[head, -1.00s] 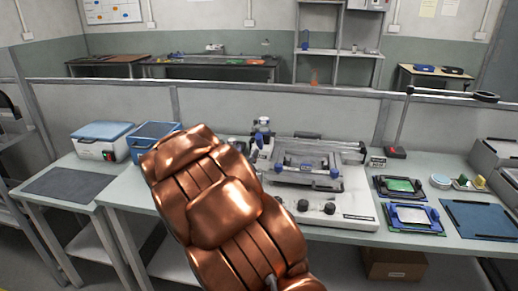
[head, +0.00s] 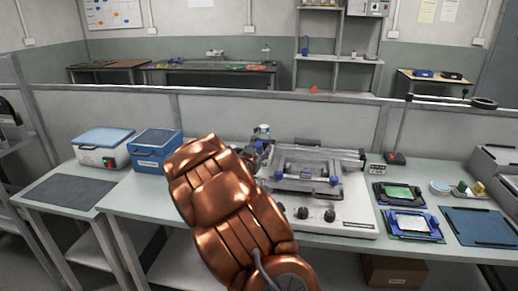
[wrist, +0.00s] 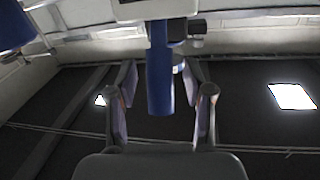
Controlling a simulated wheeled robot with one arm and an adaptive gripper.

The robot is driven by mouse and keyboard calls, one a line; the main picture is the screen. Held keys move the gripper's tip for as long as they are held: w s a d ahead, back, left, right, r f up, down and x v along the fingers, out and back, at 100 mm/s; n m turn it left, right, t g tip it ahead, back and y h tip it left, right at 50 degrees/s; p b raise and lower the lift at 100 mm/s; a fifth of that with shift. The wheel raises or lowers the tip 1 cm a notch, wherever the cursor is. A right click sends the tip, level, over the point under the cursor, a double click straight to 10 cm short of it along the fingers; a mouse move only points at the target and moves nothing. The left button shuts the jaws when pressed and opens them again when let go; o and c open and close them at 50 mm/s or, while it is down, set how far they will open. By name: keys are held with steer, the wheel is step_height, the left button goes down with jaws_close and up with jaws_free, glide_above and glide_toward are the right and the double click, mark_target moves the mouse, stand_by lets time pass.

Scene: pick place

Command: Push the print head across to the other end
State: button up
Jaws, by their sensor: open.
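The printer (head: 345,215) is a white machine with a clear-topped metal frame and dark knobs, on the bench in the head view. A part with blue knobs, seemingly the print head (head: 263,131), stands at its left end, partly hidden by my copper-coloured arm. In the wrist view, a blue upright handle (wrist: 160,85) hangs from a pale block above. My gripper (wrist: 162,78) is open, with its fingers apart on either side of the handle in the picture. I see gaps on both sides; how deep the handle sits is unclear. The head view hides my gripper.
A blue crate (head: 157,150) and a cooler box (head: 102,147) stand left of the printer. A low partition runs behind the bench.

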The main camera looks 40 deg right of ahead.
steer(key=shift+d, duration=0.1)
steer(key=shift+c, duration=0.3)
jaws_close()
stand_by(0.4)
